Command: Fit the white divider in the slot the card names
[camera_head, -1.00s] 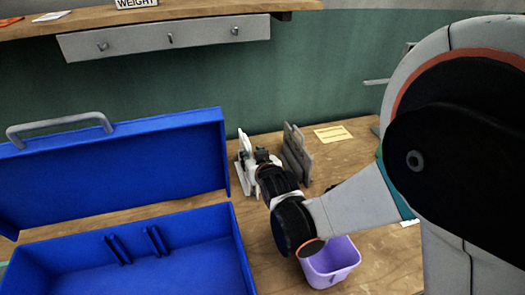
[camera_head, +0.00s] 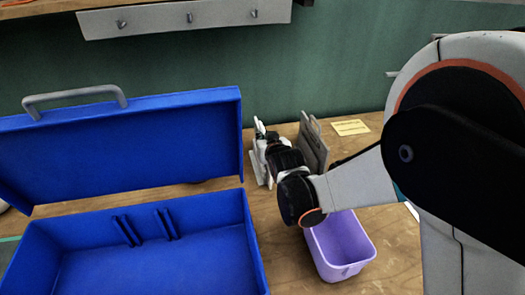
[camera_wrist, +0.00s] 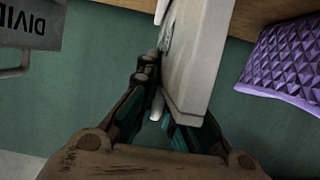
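The white divider (camera_head: 257,158) stands on the bench just right of the blue toolbox, largely hidden by my gripper (camera_head: 268,140). In the wrist view a pale plate (camera_wrist: 197,60), which looks like this divider, lies across the right finger of my gripper (camera_wrist: 165,100). The left finger shows beside it, with a gap between the fingers. I cannot tell whether they press on the plate. The open blue toolbox (camera_head: 205,240) has paired upright ribs (camera_head: 145,227) inside. The yellow card (camera_head: 350,127) lies flat at the back; its writing is too small to read.
Grey upright plates (camera_head: 313,145) stand close to the right of my gripper. A purple bin (camera_head: 340,245) stands in front, right of the toolbox. The toolbox lid (camera_head: 120,145) stands raised at the back. A grey hooked rail (camera_head: 185,17) hangs on the green wall.

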